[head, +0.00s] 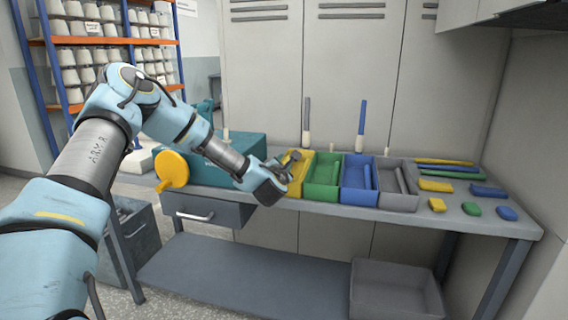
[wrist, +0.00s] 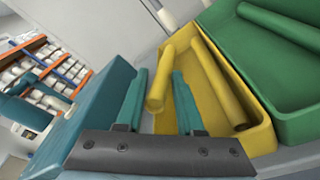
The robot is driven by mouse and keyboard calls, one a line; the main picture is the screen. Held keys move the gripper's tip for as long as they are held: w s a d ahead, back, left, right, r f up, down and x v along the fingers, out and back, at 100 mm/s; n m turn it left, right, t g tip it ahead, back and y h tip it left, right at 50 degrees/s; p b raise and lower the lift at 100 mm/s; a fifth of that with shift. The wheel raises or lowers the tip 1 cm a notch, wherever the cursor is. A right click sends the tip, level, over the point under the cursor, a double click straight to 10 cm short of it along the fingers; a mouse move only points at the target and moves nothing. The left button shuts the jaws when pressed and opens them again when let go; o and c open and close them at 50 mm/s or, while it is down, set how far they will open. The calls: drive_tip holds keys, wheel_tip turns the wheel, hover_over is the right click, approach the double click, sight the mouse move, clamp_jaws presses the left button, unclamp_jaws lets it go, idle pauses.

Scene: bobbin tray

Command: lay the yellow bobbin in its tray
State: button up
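The yellow tray (head: 304,173) is at the left end of a row of coloured trays on the bench. It also shows in the wrist view (wrist: 259,139). A yellow bobbin (wrist: 168,80) lies lengthwise along the tray's left side, between my fingers. A second yellow bobbin (wrist: 222,85) lies in the tray farther right. My gripper (head: 290,160) is low over the tray's left side. In the wrist view my gripper (wrist: 159,90) has its teal fingers apart on either side of the first bobbin, with a narrow gap visible. Its underside is hidden.
A green tray (head: 322,190), blue tray (head: 358,195) and grey tray (head: 398,202) stand to the right. A teal box (head: 235,148) with a yellow disc (head: 172,168) is close on the left. Small coloured blocks and rods lie at the bench's right end.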

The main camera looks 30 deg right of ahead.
drive_tip(key=o, duration=0.3)
drive_tip(key=shift+o, duration=0.2)
drive_tip(key=b+v, duration=0.2)
drive_tip(key=v, duration=1.7)
idle(0.9)
